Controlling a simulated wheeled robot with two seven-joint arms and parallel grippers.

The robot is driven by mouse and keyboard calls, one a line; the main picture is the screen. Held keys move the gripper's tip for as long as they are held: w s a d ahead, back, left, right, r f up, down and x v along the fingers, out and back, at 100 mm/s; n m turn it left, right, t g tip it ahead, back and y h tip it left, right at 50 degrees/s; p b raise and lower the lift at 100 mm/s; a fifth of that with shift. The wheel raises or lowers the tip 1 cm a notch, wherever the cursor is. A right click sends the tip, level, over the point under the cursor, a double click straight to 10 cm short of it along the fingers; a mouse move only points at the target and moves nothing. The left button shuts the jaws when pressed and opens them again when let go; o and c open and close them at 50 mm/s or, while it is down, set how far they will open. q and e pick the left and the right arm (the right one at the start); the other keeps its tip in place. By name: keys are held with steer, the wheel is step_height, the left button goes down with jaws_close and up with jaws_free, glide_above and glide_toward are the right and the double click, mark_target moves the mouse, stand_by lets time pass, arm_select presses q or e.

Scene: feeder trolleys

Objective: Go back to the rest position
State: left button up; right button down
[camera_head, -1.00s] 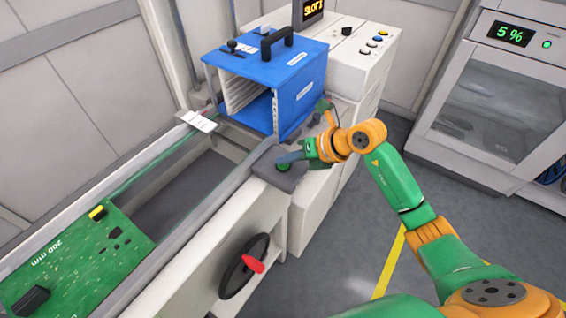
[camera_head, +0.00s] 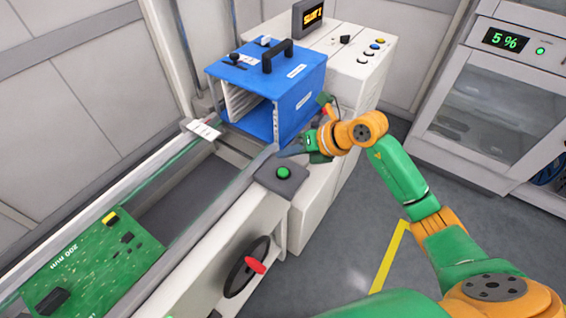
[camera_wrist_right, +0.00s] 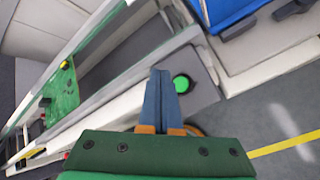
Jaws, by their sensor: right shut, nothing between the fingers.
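My right gripper (camera_head: 284,153) is shut and empty. In the head view its fingertips are above and behind the green button (camera_head: 283,172), in front of the blue magazine box (camera_head: 300,92). In the right wrist view the shut blue fingers (camera_wrist_right: 161,72) point over the grey pad beside the green button (camera_wrist_right: 182,84), apart from it as far as I can tell. My right arm reaches in from the lower right. My left gripper does not show in either view.
A green board (camera_head: 85,262) lies on the conveyor rails at left. A red-handled handwheel (camera_head: 246,267) sits on the conveyor's side. A white control cabinet (camera_head: 352,62) stands behind the box. A cabinet reading 5% (camera_head: 495,95) stands at right. The floor between is clear.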

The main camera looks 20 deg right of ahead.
steer(key=shift+r, duration=0.8)
steer(key=shift+f, duration=0.15)
